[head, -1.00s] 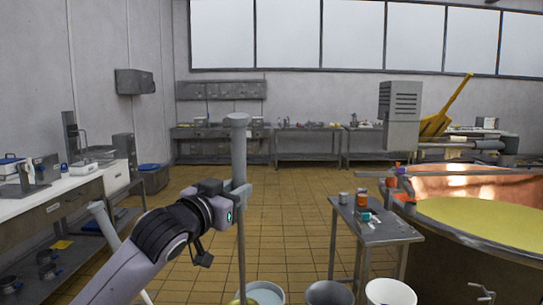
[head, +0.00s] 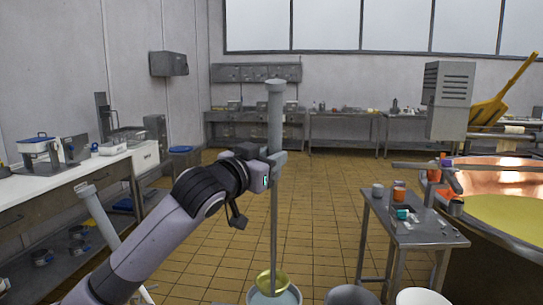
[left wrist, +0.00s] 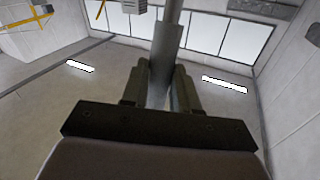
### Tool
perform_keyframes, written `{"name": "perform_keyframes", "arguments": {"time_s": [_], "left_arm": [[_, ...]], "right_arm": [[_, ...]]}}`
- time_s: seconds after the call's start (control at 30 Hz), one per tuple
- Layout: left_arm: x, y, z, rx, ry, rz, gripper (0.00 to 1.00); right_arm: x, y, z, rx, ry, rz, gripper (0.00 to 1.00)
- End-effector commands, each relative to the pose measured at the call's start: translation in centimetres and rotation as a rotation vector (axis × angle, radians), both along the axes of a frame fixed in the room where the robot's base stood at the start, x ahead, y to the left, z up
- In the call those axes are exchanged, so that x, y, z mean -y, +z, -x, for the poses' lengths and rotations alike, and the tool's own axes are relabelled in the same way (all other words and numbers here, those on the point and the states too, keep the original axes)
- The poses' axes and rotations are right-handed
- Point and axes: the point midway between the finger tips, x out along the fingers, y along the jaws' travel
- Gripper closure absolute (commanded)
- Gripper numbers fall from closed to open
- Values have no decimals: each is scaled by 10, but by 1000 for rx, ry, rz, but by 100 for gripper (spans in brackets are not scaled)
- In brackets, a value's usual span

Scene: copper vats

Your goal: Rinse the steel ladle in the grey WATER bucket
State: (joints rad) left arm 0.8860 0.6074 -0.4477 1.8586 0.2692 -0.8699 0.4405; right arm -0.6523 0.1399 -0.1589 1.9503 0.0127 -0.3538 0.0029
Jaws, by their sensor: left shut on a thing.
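My left gripper (head: 274,160) is shut on the upper part of the long steel ladle's handle (head: 274,210), which hangs upright. The ladle's round bowl (head: 272,281) looks golden and overlaps the mouth of a pale grey-blue bucket (head: 296,298) at the bottom edge. I cannot tell whether the bowl is just above the bucket or dipping into it. No label on the bucket is readable. The left wrist view shows the handle (left wrist: 167,45) between the fingers. My right gripper is not in view.
A darker grey bucket (head: 353,294) and a white bucket (head: 422,297) stand to the right, cut by the bottom edge. A small steel table (head: 428,233) with jars stands behind them, beside the copper vat (head: 505,168). A workbench (head: 70,184) runs along the left. The tiled floor behind is clear.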

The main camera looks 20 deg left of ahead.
Motion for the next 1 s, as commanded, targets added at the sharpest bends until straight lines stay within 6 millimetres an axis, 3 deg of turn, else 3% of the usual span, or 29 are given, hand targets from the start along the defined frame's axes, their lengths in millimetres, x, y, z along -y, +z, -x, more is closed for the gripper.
{"name": "perform_keyframes", "arguments": {"time_s": [0.03, 0.5, 0.7, 1.0], "left_arm": [[0, -14, 0, 4, -1, 0, 100], [0, -98, 0, 3, 0, 1, 100], [0, -112, 0, 5, -1, 1, 100], [0, -114, 0, 5, -1, 1, 100]], "right_arm": [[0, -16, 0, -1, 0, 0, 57], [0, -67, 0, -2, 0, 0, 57], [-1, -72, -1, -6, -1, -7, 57], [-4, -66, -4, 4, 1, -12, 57]]}}
